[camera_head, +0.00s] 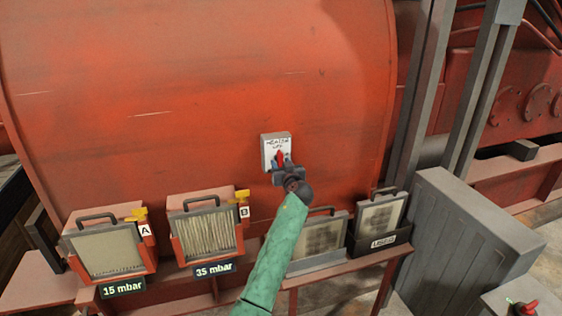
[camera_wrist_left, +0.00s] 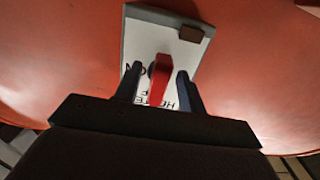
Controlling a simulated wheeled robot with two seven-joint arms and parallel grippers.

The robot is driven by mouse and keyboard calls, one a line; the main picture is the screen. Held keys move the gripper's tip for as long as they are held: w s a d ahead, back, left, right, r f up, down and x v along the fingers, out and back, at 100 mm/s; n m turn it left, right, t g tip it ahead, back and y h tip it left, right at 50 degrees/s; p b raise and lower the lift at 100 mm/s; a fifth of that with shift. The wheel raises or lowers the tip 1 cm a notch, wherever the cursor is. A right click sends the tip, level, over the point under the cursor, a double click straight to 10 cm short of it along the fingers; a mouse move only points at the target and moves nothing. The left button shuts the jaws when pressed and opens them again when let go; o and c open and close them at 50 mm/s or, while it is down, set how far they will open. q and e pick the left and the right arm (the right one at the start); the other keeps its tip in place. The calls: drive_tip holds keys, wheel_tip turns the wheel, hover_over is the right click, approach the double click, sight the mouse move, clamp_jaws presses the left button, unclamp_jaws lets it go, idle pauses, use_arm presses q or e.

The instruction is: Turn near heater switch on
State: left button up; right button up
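The heater switch is a red lever (camera_head: 280,156) on a white plate in a grey box (camera_head: 268,144), fixed to the red engine casing. In the left wrist view the red lever (camera_wrist_left: 160,78) stands out from the white plate (camera_wrist_left: 150,32), whose lettering is partly hidden. My left gripper (camera_head: 281,164) is at the switch. In the wrist view its two dark fingers (camera_wrist_left: 159,86) are apart, one on each side of the lever, with a visible gap on both sides. My right gripper is not in view.
Filter boxes A (camera_head: 110,252) and B (camera_head: 205,232) stand on a red ledge at lower left. Two more framed filters (camera_head: 380,215) stand right of my arm. A grey cabinet (camera_head: 465,235) is at right. Another red knob (camera_head: 526,307) shows at the bottom right corner.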

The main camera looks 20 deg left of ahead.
use_arm(q)
drive_tip(key=shift+w+a, duration=0.15)
drive_tip(key=shift+w, duration=0.05)
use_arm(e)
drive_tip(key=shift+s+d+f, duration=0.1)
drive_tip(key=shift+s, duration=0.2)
use_arm(q)
drive_tip(key=shift+c, duration=0.4)
drive_tip(key=c, duration=0.7)
drive_tip(key=shift+o, duration=0.2)
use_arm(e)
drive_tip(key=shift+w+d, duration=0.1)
